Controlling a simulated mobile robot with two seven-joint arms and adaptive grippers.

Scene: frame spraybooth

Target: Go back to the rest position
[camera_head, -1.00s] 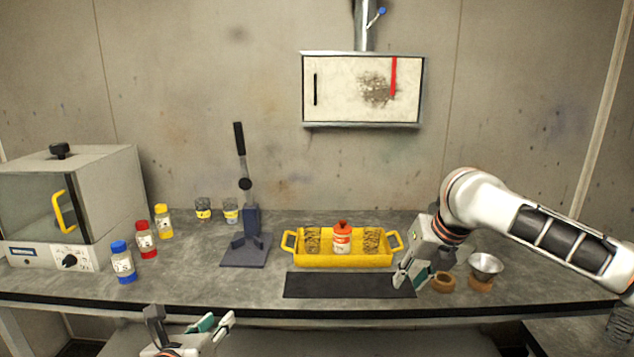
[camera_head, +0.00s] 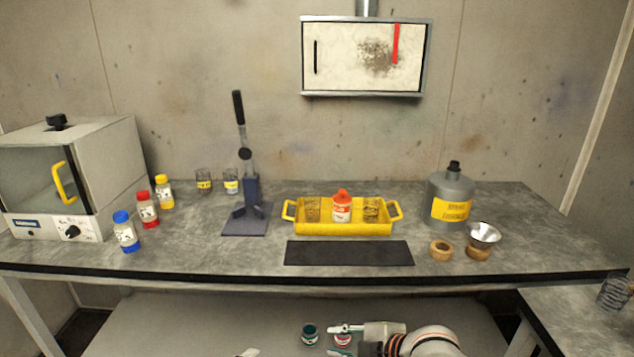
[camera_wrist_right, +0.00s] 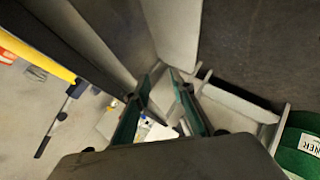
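My right gripper (camera_head: 337,340) is low in the head view, in front of the bench edge and over the lower shelf. Its two fingers stand apart with nothing held between them. In the right wrist view its green-padded fingers (camera_wrist_right: 158,108) are also spread and empty. Only a pale tip of my left gripper (camera_head: 248,352) shows at the bottom edge of the head view; the rest is out of frame.
The bench holds an oven (camera_head: 75,180), a lever press (camera_head: 246,205), a yellow tray (camera_head: 345,229), a dark mat (camera_head: 348,253), a grey jug (camera_head: 450,190) and several bottles.

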